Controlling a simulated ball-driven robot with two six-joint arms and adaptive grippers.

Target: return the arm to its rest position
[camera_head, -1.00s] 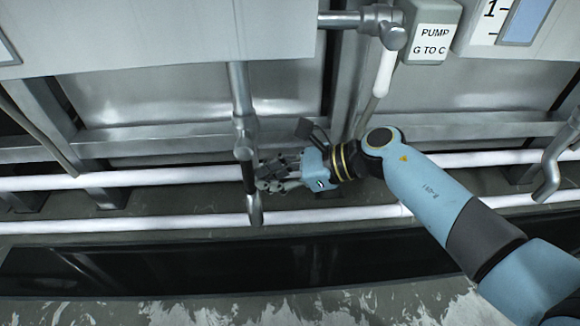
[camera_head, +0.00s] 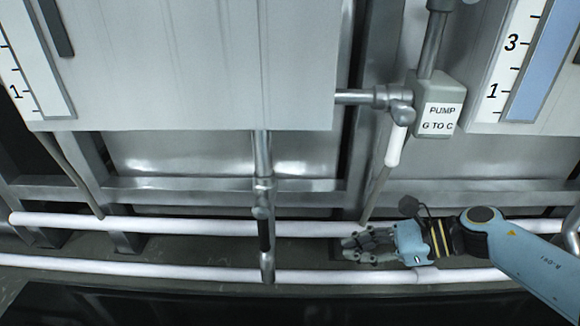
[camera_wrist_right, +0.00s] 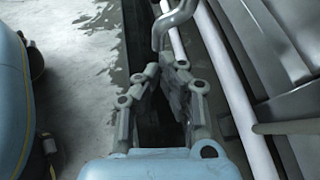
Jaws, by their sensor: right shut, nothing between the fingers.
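My right arm (camera_head: 535,262) is light blue and comes in from the right in the head view. Its gripper (camera_head: 348,246) is shut and empty, in front of the white horizontal pipes. It is to the right of the vertical metal pipe with the dark lower part (camera_head: 264,235) and apart from it. In the right wrist view the gripper's linked fingers (camera_wrist_right: 166,76) come together over a dark channel, with nothing between them. My left gripper is not in view.
Two white pipes (camera_head: 190,226) run across below the metal tanks (camera_head: 200,70). A grey box labelled "PUMP G TO C" (camera_head: 438,105) hangs above my right arm. In the wrist view a bent metal pipe (camera_wrist_right: 172,22) stands beyond the fingers, and wet floor (camera_wrist_right: 80,70) lies left.

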